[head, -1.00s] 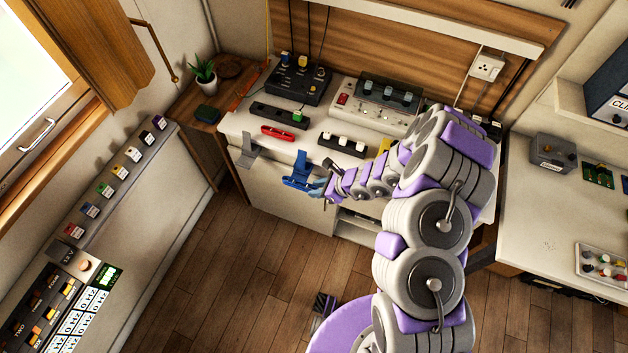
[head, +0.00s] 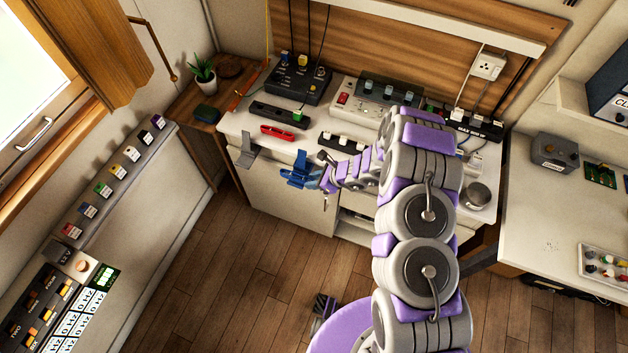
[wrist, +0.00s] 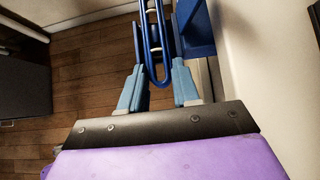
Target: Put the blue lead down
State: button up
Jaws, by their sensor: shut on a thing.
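In the wrist view, the blue lead (wrist: 152,42) is a looped cable between the two pale blue fingers of my gripper (wrist: 157,78), which is shut on it. A darker blue holder (wrist: 197,28) stands just behind and to the right of the loop. In the head view, my gripper (head: 318,180) is at the front edge of the white bench, beside the blue holder (head: 297,168) on the bench front. The lead is too small there to tell apart from the holder. I cannot tell if the lead touches the holder.
A grey holder (head: 246,150) and a red holder (head: 278,133) are to the left on the white bench (head: 235,122). A black device (head: 298,82), power strips and a metal cup (head: 477,195) also stand on it.

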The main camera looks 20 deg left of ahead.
jog(key=o, duration=0.8)
jog(key=shift+c, duration=0.2)
jog(key=p+v, duration=0.2)
jog(key=v, duration=1)
jog(key=shift+r, duration=0.1)
